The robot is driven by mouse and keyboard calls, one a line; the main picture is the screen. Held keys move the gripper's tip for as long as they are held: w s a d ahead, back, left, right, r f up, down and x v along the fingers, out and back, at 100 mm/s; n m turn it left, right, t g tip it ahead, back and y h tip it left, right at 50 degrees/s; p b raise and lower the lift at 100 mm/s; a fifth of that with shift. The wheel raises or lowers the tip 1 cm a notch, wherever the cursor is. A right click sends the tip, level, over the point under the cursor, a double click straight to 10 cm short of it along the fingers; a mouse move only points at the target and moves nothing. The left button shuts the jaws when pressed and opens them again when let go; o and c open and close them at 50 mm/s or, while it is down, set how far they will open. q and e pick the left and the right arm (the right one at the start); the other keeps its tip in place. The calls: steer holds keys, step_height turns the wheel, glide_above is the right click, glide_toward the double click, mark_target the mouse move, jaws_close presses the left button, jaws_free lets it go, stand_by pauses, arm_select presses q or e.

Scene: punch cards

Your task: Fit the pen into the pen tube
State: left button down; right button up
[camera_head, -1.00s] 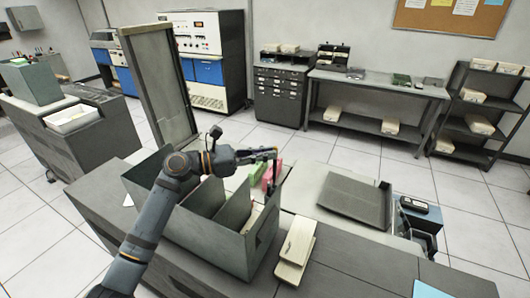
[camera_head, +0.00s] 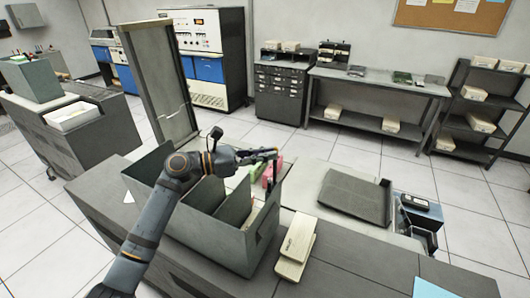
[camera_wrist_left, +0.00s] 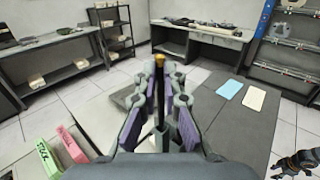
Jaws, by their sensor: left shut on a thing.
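My left gripper (camera_head: 270,154) reaches over the far end of the grey divided bin in the head view. In the left wrist view its fingers (camera_wrist_left: 160,82) are shut on a slim dark pen (camera_wrist_left: 160,65) with a gold-coloured top.
The grey divided bin (camera_head: 215,228) stands under my left arm. Pink (camera_wrist_left: 72,146) and green (camera_wrist_left: 48,160) blocks lie near the gripper. A dark tray (camera_head: 354,197) lies to the right.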

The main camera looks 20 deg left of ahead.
arm_select(q)
steer(key=shift+f+b, duration=0.5)
steer(key=shift+f, duration=1.1)
steer(key=c, duration=1.4)
jaws_free()
steer(key=v, duration=1.2)
